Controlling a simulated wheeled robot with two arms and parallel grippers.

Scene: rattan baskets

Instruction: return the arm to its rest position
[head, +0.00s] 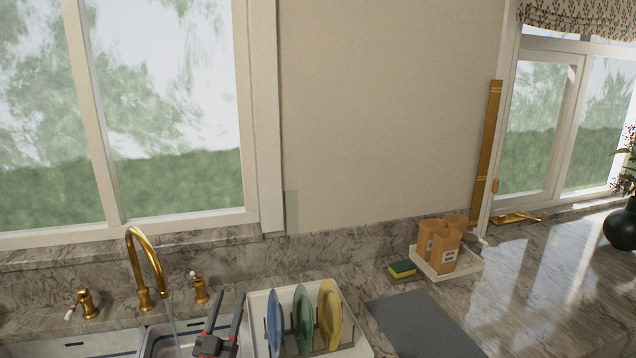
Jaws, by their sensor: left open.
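My left gripper (223,322) is low in the head view, over the right part of the sink and just left of the dish rack. Its two dark fingers with red parts point up in the picture and stand apart, with nothing seen between them. The rest of the left arm is cut off by the bottom edge. My right gripper is not in view.
A white dish rack (362,347) holds a blue, a green and a yellow plate close to my gripper. A gold faucet (146,262) runs water into the sink (160,343). A grey mat (420,325), a sponge (402,269) and a tray of brown containers (443,243) lie right.

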